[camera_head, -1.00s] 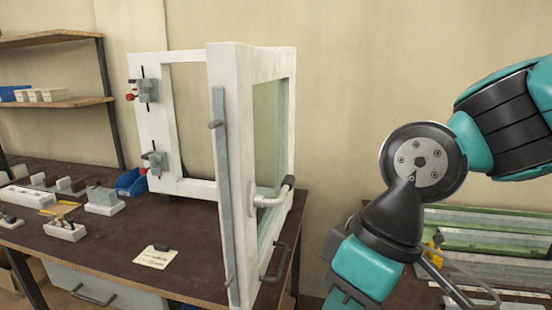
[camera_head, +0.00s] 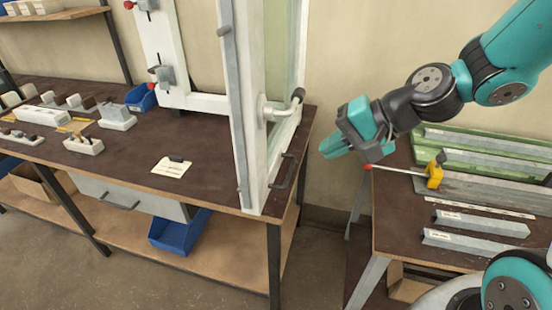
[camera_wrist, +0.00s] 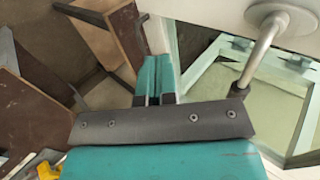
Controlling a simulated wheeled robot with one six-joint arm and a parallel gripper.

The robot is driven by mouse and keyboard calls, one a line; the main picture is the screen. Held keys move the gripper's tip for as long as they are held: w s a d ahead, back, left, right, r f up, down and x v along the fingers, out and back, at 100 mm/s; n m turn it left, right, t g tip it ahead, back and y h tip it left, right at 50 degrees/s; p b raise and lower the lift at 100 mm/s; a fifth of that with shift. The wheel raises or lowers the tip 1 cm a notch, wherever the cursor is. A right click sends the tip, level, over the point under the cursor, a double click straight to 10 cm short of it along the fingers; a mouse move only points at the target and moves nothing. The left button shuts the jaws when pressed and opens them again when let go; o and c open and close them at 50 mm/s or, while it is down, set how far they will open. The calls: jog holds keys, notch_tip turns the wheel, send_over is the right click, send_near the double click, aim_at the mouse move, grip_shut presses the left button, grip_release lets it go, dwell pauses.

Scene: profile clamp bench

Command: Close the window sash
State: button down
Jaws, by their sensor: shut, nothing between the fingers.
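The white window sash (camera_head: 250,85) stands swung out from its white fixed frame (camera_head: 172,60) on the bench, so it is open. Its grey handle (camera_head: 284,108) sticks out on the right face; the handle also shows at the upper right of the wrist view (camera_wrist: 262,48). My gripper (camera_head: 327,150) is shut and empty, to the right of the sash and a little lower than the handle, apart from it. In the wrist view the teal fingers (camera_wrist: 154,72) lie together, left of the handle. The sash's top is cut off in the head view.
The dark bench (camera_head: 135,160) holds small clamp parts, a paper note (camera_head: 171,167) and a blue bin (camera_head: 141,97). A second table (camera_head: 400,220) with metal profiles and a yellow clamp (camera_head: 434,175) stands at the right. A gap lies between the tables.

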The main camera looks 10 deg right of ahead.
aim_at(264, 168)
jog(key=x, duration=0.3)
jog(key=a+r+p+x, duration=0.1)
jog(key=x, duration=0.3)
jog(key=p+x, duration=0.1)
jog(key=x, duration=0.2)
jog(key=shift+w+a, duration=0.3)
jog(key=shift+w+a+f+p, duration=0.1)
jog(key=shift+w+a+p, duration=0.25)
jog(key=shift+a, duration=0.2)
jog(key=shift+w+a, duration=0.1)
